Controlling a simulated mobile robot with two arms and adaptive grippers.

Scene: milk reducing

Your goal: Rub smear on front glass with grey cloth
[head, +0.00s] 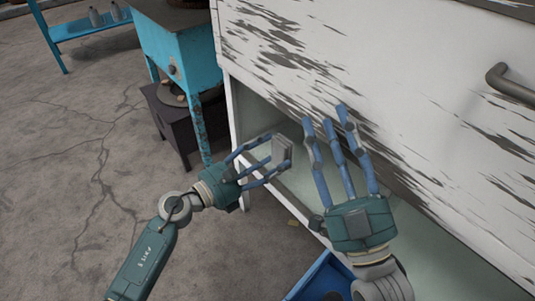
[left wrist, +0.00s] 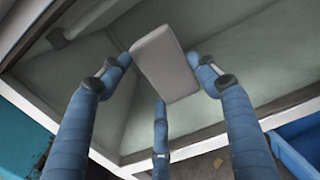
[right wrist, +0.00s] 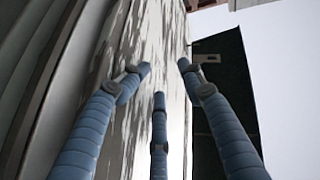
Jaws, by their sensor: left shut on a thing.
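A small light-grey block-shaped pad, likely the grey cloth (head: 282,150), sits between the fingers of my left gripper (head: 268,155). It also shows in the left wrist view (left wrist: 165,65), with fingers on both sides and one below. My left gripper is shut on it, in front of the lower opening of the white cabinet. A pale green surface, perhaps the front glass (head: 425,225), lies below the white panel; it also shows behind the pad in the left wrist view (left wrist: 235,50). I cannot make out a smear. My right gripper (head: 335,122) is open and empty before the white panel.
The worn white cabinet panel (head: 400,75) with a grey handle (head: 510,85) fills the right. A turquoise stand (head: 190,60) and a dark low box (head: 178,120) stand left of it. A blue crate (head: 322,280) lies below. The cracked floor (head: 75,190) at left is clear.

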